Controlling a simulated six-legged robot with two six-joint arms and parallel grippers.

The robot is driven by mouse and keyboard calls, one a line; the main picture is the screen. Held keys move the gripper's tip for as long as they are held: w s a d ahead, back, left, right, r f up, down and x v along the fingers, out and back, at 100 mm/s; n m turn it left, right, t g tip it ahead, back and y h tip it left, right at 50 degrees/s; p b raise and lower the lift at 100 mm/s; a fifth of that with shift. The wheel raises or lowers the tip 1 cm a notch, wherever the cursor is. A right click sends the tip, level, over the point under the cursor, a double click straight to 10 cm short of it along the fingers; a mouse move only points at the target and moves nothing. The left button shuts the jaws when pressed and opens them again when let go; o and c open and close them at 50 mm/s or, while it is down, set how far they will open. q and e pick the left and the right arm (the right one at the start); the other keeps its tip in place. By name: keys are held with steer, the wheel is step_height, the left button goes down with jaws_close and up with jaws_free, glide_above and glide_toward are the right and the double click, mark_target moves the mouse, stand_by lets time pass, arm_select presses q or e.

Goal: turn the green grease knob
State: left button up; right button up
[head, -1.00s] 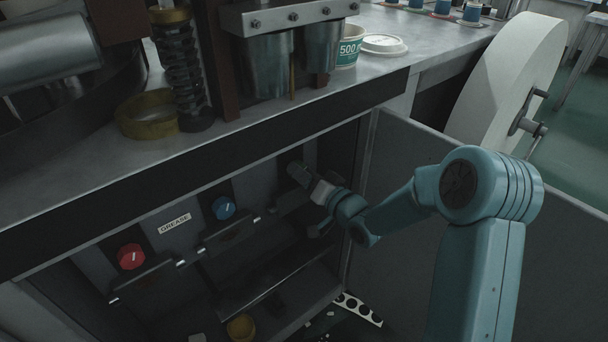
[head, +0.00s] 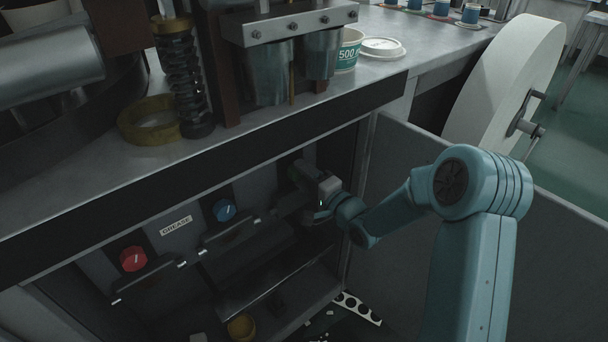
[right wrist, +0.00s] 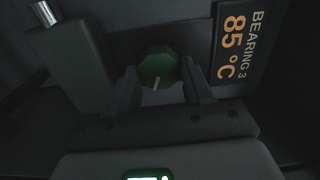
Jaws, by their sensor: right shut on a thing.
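The green grease knob (right wrist: 158,68) shows in the right wrist view as a dark green, many-sided knob with a pale pointer line. My right gripper (right wrist: 162,82) has one finger on each side of the knob and is shut on it. In the head view my right gripper (head: 303,178) reaches into the open cabinet, at the right end of the knob row, and the knob is hidden there. A blue knob (head: 224,209) and a red knob (head: 133,258) sit further left, with a GREASE label (head: 176,225) between them. My left gripper is not in view.
A display reading BEARING 3, 85 °C (right wrist: 243,45) is beside the knob. The worktop (head: 290,118) overhangs the cabinet opening. The open cabinet door (head: 400,215) stands to the right, behind my arm. A yellow cup (head: 241,326) is low inside the cabinet.

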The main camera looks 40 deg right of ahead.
steer(key=shift+m, duration=0.4)
steer(key=o, duration=1)
steer(key=shift+o, duration=0.2)
steer(key=s+d+p, duration=0.1)
steer(key=s+p, duration=0.1)
steer(key=s, duration=1.4)
steer(key=shift+s, duration=0.2)
steer(key=shift+d, duration=0.1)
